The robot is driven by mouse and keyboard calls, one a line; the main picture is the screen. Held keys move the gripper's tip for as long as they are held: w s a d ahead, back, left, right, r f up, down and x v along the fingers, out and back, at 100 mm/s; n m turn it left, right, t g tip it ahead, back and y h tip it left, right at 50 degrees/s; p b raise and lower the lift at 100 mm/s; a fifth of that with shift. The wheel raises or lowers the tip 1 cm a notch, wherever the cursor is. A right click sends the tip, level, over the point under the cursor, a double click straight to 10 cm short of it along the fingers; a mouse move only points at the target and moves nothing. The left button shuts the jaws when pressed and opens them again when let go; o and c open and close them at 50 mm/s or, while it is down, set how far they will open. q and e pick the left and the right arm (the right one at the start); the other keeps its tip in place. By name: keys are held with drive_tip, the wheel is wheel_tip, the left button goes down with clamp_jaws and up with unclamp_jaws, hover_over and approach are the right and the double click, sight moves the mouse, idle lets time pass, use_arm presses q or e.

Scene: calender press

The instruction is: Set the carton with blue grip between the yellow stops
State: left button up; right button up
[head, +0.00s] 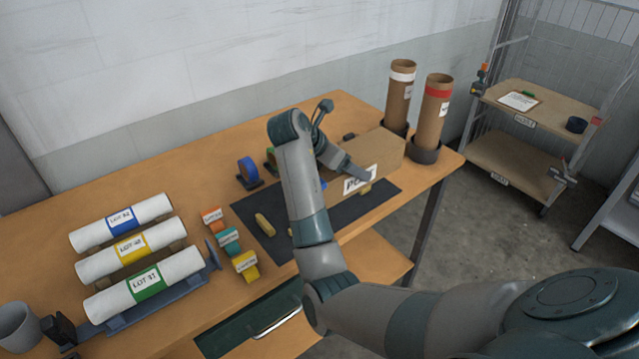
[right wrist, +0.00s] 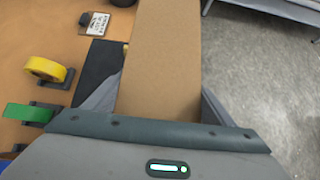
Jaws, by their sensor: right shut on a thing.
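The brown carton (head: 376,150) is at the right end of the dark mat (head: 378,204), with a white label on its near side. A small blue patch, perhaps its grip (head: 323,185), shows beside my arm. My right gripper (right wrist: 160,98) is shut on the carton, a finger along each side; the carton (right wrist: 164,50) fills the space between them. I cannot tell whether it is lifted. One yellow stop (head: 264,225) lies on the mat left of my arm. Another yellow piece (head: 365,189) shows just below the carton's label. My left gripper is out of view.
Two cardboard tubes (head: 401,95) (head: 434,115) stand in dark bases close behind and right of the carton. Tape rolls (head: 247,170) stand behind the mat. Coloured tags (head: 229,240) and white rolls on a rack (head: 143,282) are to the left.

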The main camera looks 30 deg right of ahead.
drive_tip(key=w+a+f+p, duration=0.1)
drive_tip(key=w+a+f, duration=0.3)
drive_tip(key=w, duration=0.2)
drive_tip(key=shift+a+f, duration=0.25)
drive_tip(key=shift+w, duration=0.1)
wheel_tip(320, 180, down, 4)
drive_tip(key=shift+r+p, duration=0.25)
drive_tip(key=shift+p, duration=0.5)
drive_tip(key=shift+f, duration=0.25)
drive_tip(key=shift+f, duration=0.15)
drive_tip(key=o, duration=1.1)
drive_tip(key=shift+o, duration=0.4)
